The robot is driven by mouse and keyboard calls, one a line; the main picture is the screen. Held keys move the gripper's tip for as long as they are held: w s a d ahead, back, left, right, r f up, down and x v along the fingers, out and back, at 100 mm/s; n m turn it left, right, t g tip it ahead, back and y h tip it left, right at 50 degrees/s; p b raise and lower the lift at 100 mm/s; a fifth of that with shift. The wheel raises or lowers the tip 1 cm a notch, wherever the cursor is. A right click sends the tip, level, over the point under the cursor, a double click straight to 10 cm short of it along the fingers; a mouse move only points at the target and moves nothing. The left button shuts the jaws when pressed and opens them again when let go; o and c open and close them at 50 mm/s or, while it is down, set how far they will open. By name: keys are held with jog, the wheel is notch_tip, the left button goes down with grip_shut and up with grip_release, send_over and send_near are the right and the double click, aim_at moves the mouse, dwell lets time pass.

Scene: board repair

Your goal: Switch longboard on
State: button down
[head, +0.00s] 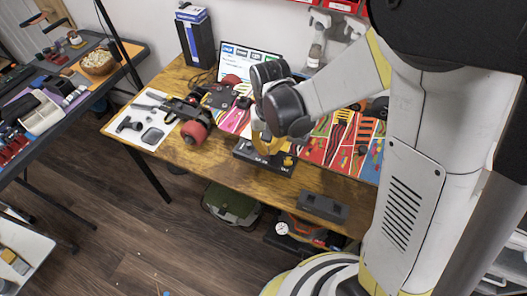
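The longboard (240,116) lies on the wooden table, with a brightly patterned upper side and red wheels (193,132) at its left end. My gripper (268,143) points down at the front of the board, over a black box (249,153) with small pale markings and yellow parts. I cannot tell whether it touches the box. Its fingers are small and partly hidden, so their opening is unclear. No switch on the board can be made out.
A white mat (147,126) with dark tools lies at the table's left end. A lit screen (248,61) and a dark blue box (196,37) stand behind. A grey block (322,208) sits near the front edge. A second, cluttered table (60,122) stands left, with open floor between.

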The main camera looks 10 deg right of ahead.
jog(key=shift+f+b, duration=0.5)
jog(key=shift+f, duration=0.15)
jog(key=shift+r, duration=0.1)
jog(key=shift+r+p, duration=2.6)
jog(key=shift+r, duration=0.85)
jog(key=shift+d+r, duration=0.1)
jog(key=shift+r, duration=0.15)
jog(key=s+d+r+t+b, duration=0.2)
jog(key=s+d+r+t, duration=0.5)
jog(key=r, duration=0.5)
jog(key=shift+s+d+r+n+b, duration=0.25)
jog(key=shift+s+d+n+b, duration=0.15)
jog(key=shift+s+d, duration=0.9)
